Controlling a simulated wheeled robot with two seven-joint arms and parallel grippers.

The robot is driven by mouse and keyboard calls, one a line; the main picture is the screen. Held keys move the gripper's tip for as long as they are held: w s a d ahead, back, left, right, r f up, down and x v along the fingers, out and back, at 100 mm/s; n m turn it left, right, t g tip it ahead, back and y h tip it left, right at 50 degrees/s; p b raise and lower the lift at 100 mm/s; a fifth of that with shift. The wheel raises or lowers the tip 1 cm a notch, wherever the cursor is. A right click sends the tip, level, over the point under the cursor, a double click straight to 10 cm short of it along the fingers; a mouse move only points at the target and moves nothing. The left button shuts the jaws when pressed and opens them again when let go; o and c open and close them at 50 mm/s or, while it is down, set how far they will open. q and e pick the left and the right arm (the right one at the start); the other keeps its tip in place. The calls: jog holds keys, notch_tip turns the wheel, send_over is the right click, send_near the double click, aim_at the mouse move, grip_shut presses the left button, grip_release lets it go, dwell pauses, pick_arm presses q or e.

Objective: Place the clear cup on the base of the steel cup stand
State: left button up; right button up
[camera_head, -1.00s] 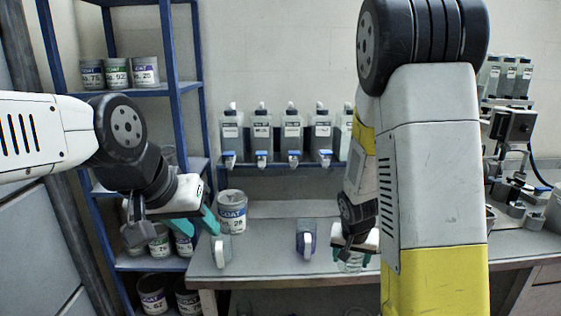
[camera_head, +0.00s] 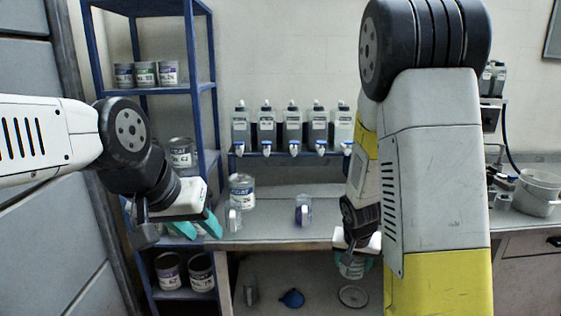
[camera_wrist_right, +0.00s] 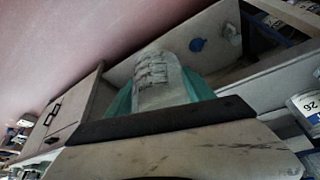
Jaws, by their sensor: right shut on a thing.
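My right gripper (camera_head: 352,262) is shut on the clear cup (camera_head: 350,270), held in front of the bench's front edge. In the right wrist view the clear cup (camera_wrist_right: 160,82), with markings on its wall, sits between the teal fingers. My left gripper (camera_head: 197,229) is empty, its teal fingers apart, beside the shelf rack at left. I cannot make out the steel cup stand for certain. Small steel parts (camera_head: 500,199) show on the right bench, partly hidden by my right arm.
A blue shelf rack (camera_head: 214,100) stands at left. A white pail (camera_head: 538,192) stands at right.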

jog(key=shift+w+a+f+n, duration=0.35)
jog(key=shift+w+f+n, duration=0.15)
jog(key=shift+w+f, duration=0.1)
jog(key=shift+w+a+f+n+y, duration=0.25)
jog(key=shift+a+f+n, duration=0.2)
jog(key=shift+a+f, duration=0.15)
jog(key=shift+w+a+f+n+y, duration=0.1)
jog(key=shift+a+f+n+y, duration=0.1)
jog(key=shift+a+f+n, duration=0.3)
jog(key=shift+w+a+f+n+y, duration=0.25)
jog(key=shift+a+f+n, duration=0.1)
jog(key=shift+a+f, duration=0.3)
